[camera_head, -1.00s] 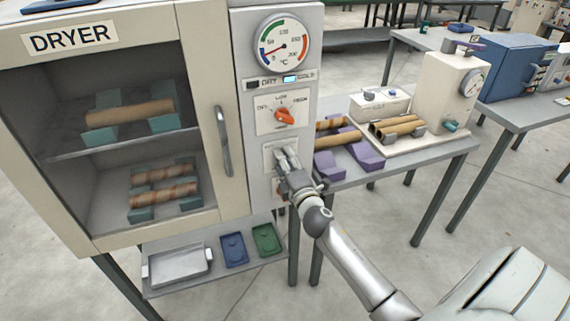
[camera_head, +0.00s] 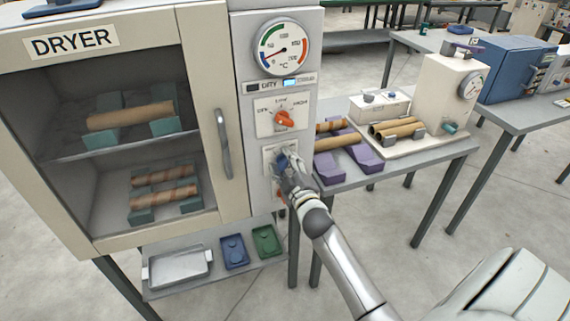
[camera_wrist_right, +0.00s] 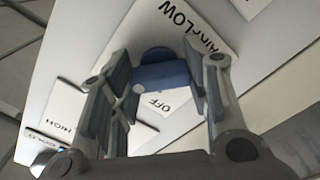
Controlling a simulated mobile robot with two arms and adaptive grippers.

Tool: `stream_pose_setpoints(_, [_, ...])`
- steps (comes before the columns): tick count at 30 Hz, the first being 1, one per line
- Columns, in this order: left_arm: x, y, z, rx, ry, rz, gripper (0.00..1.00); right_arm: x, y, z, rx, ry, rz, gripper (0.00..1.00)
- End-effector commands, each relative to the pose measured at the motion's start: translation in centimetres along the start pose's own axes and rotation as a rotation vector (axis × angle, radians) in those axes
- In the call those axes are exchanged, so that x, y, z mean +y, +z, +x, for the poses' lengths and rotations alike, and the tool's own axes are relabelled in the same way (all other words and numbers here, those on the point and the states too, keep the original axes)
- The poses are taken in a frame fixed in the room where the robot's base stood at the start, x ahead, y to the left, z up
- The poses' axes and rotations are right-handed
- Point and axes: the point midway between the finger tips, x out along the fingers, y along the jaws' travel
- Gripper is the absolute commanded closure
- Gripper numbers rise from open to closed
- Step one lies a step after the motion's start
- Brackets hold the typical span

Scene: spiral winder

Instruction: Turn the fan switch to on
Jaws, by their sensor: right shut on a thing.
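The fan switch is a blue knob (camera_wrist_right: 160,74) on a white plate marked AIRFLOW and OFF on the dryer's control panel; it also shows in the head view (camera_head: 281,160), mostly hidden by my gripper. My right gripper (camera_head: 285,164) is at this plate, low on the panel. In the right wrist view its two fingers (camera_wrist_right: 158,90) stand on either side of the blue knob and hold it. A small white mark shows on the knob near the word OFF. My left gripper is not in view.
An orange knob (camera_head: 284,119) and a round dial (camera_head: 283,47) sit above on the panel. The dryer door handle (camera_head: 223,143) stands out to the left. A table (camera_head: 456,149) with tubes in purple holders (camera_head: 329,166) is close on the right.

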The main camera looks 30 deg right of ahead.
Motion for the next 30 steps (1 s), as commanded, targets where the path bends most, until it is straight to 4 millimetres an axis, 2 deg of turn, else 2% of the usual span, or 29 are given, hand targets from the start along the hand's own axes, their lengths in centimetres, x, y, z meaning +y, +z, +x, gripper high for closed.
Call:
stream_pose_setpoints(18, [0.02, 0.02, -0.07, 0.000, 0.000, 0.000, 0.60, -0.16, 0.11, -0.04, -0.003, -0.003, 0.044, 0.80])
stream_pose_setpoints(19, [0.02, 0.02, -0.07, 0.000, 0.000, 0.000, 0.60, -0.16, 0.11, -0.04, -0.003, -0.003, 0.044, 0.52])
stream_pose_setpoints(23, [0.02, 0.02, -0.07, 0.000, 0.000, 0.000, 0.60, -0.14, 0.09, -0.03, -0.002, -0.002, 0.042, 0.35])
stream_pose_setpoints(30, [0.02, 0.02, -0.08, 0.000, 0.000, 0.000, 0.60, -0.06, 0.03, -0.01, -0.001, -0.001, 0.040, 0.34])
